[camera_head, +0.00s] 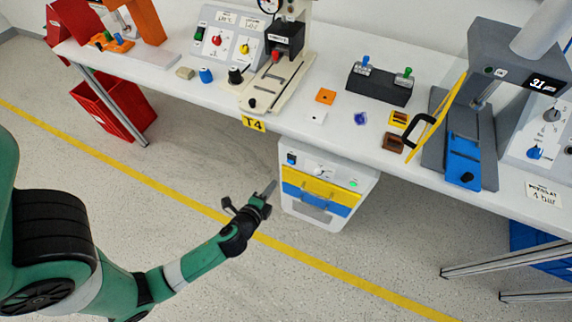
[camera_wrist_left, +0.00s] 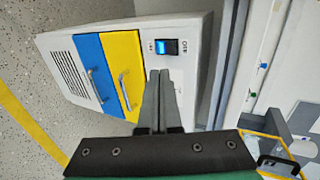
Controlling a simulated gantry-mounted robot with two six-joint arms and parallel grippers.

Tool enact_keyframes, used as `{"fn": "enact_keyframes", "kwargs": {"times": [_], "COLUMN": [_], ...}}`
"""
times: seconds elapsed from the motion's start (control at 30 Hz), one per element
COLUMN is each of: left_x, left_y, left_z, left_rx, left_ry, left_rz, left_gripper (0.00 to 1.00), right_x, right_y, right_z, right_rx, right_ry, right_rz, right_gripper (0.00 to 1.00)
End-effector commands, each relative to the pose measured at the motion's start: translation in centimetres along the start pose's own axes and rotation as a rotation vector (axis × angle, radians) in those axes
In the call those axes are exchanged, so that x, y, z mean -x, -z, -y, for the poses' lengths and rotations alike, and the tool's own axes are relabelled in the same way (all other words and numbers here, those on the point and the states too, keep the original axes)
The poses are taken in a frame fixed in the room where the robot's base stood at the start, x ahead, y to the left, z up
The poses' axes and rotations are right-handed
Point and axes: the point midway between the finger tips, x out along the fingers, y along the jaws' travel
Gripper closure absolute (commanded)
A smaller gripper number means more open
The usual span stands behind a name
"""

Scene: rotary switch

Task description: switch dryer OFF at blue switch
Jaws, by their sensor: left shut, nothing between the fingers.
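The dryer (camera_head: 329,172) is a white cabinet under the table, with a yellow and a blue drawer front. Its blue switch (camera_head: 291,158) is at the upper left of its front panel. In the left wrist view the blue switch (camera_wrist_left: 167,46) sits on a dark rocker with small lettering beside it, just beyond my fingertips. My left gripper (camera_head: 271,187) is shut and empty, in front of the dryer's left side and apart from it. In the left wrist view the left gripper (camera_wrist_left: 160,73) points at the panel near the switch. My right gripper is not in view.
The white table (camera_head: 325,135) runs above the dryer and holds presses, a control box (camera_head: 229,38) and small coloured parts. A red bin (camera_head: 110,108) stands under its left end. The floor in front, with a yellow line (camera_head: 150,176), is clear.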

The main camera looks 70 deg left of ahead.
Motion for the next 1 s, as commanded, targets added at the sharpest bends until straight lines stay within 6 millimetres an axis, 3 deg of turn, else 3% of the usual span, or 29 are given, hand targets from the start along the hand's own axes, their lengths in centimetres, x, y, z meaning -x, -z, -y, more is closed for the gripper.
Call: {"fn": "enact_keyframes", "kwargs": {"times": [0.37,0.5,0.7,1.0], "left_x": [-8.4,-10.1,-11.2,-11.2], "left_y": [-0.1,-0.1,-0.1,0.0], "left_z": [-0.2,1.3,2.1,2.2], "left_rx": [0.003,0.003,0.001,0.001], "left_ry": [0.003,0.003,0.002,0.001], "left_rz": [0.003,0.001,0.001,0.0], "left_gripper": [1.0,1.0,1.0,1.0], "right_x": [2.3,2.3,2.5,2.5], "right_y": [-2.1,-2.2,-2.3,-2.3], "right_z": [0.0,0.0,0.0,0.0], "right_rx": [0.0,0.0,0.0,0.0], "right_ry": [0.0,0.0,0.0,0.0], "right_rz": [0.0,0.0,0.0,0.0], "right_gripper": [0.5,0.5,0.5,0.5]}}
